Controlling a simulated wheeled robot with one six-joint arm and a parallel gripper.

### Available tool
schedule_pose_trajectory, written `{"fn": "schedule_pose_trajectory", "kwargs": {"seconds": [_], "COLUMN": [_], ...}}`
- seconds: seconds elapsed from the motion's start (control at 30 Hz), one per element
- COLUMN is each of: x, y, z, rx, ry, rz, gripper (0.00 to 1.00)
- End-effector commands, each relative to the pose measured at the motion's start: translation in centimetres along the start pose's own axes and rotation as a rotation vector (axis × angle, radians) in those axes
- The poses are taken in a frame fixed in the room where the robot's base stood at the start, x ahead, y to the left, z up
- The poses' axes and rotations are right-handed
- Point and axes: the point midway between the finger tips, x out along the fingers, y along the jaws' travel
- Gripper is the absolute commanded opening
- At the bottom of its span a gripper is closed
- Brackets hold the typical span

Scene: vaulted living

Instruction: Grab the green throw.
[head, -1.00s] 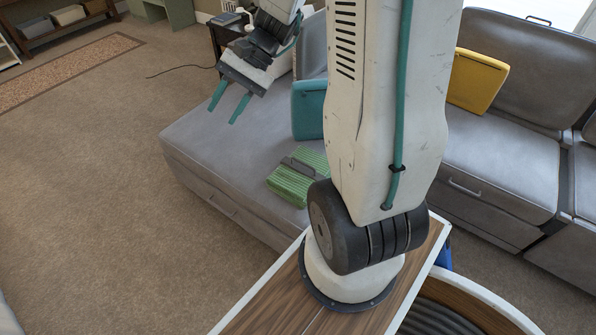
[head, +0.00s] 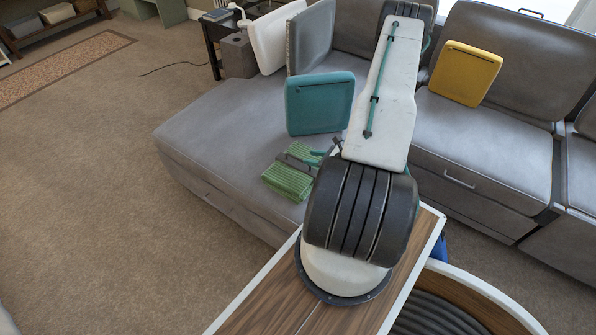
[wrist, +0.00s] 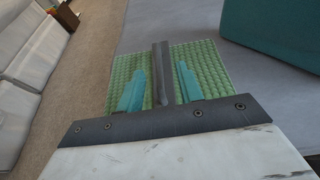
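The green throw (head: 287,181) is a folded, ribbed bundle with a dark grey strip (head: 299,162) across it. It lies on the grey sofa seat, close to the teal cushion. In the wrist view the throw (wrist: 207,70) spreads under my gripper (wrist: 159,72), and the grey strip (wrist: 161,60) runs between the two teal fingers. The fingers are apart, one on each side of the strip, with a gap to it. I cannot tell how far the fingertips are above the throw. In the head view my arm hides most of the gripper.
A teal cushion (head: 318,103) stands just behind the throw; it also shows in the wrist view (wrist: 275,32). A yellow cushion (head: 465,73) leans on the right part of the grey sofa (head: 215,130). Open carpet (head: 90,190) lies to the left.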

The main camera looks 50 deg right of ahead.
Motion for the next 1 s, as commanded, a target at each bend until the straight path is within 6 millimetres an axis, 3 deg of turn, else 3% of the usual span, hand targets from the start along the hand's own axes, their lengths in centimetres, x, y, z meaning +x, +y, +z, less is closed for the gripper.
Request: {"fn": "schedule_pose_trajectory", "kwargs": {"seconds": [0.13, 0.67, 0.97, 1.0], "x": [0.5, 7.2, 7.6, 7.6], "y": [-0.1, 0.6, 0.5, 0.5], "z": [-1.4, -1.4, -1.4, -1.4], "rx": [0.027, 0.024, 0.026, 0.026], "ry": [0.008, 0.007, 0.008, 0.008], "rz": [-0.026, -0.024, -0.026, -0.026], "gripper": [0.36, 0.36, 0.36, 0.25]}}
